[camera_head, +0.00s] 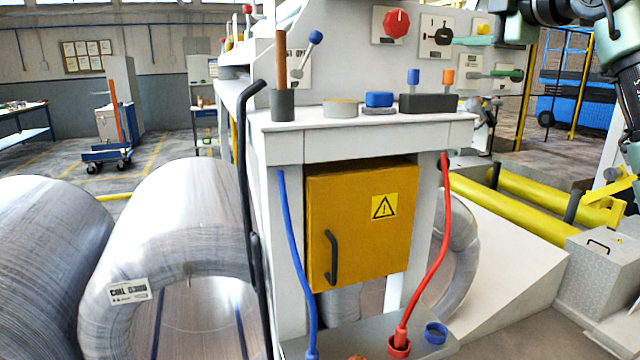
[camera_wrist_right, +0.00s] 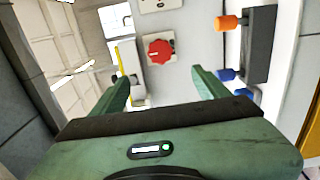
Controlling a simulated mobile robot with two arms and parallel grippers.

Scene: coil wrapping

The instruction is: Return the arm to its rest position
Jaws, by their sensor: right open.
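My right arm (camera_head: 612,45) comes in at the upper right of the head view. Its green right gripper (camera_head: 460,58) is held in front of the machine's upright control panel (camera_head: 360,75). The fingers are spread apart with nothing between them. In the wrist view the open gripper (camera_wrist_right: 161,75) faces the panel. A red knob (camera_wrist_right: 160,52) shows beyond the gap between the fingers, apart from them. The same red knob (camera_head: 396,23) is left of the gripper in the head view. My left gripper is not in view.
An orange cabinet (camera_head: 360,225) is underneath. Yellow rails (camera_head: 520,213) and a grey box (camera_head: 600,270) are right.

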